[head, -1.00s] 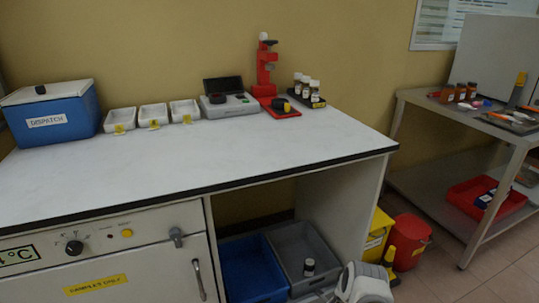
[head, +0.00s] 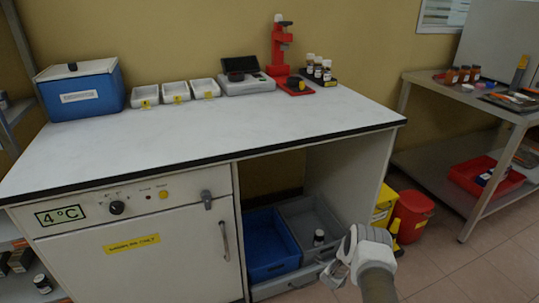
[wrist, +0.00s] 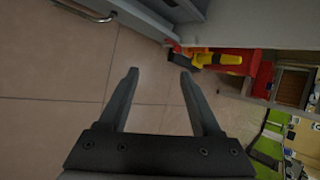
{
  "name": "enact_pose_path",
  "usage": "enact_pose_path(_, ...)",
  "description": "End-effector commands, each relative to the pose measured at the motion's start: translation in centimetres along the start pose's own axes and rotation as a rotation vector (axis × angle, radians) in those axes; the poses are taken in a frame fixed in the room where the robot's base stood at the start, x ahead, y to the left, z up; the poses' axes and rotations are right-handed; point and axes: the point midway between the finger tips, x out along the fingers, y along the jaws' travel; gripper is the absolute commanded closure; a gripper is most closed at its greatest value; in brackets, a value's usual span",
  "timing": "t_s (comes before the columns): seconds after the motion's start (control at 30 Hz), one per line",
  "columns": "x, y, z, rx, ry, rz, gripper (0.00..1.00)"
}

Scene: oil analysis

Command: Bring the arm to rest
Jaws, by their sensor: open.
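My gripper (wrist: 159,75) is open and empty in the wrist view, its two dark fingers apart over the tiled floor (wrist: 60,90). In the head view my arm shows at the lower right, in front of the bench's open bay. My gripper (head: 333,275) is small there, low beside the grey tray. Nothing is between the fingers.
The white bench (head: 200,135) holds a blue box (head: 82,92), white trays (head: 146,94) and a red stand (head: 282,45). Below are a blue tray (head: 270,245), a grey tray (head: 303,215) with a small bottle (head: 319,237), and a red bin (head: 412,215).

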Motion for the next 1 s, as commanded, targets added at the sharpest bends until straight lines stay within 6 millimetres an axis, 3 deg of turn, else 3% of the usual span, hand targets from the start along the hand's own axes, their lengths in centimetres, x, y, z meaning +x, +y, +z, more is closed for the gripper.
enact_pose_path(0.27,-6.3,-8.2,8.7,-0.251,-0.118,0.048,0.34)
enact_pose_path(0.5,-14.1,-14.1,14.4,-0.502,-0.211,0.076,0.34)
enact_pose_path(0.7,-21.6,-18.1,17.5,-0.713,-0.278,0.086,0.34)
enact_pose_path(1.0,-33.9,-21.9,19.4,-1.037,-0.36,0.086,0.34)
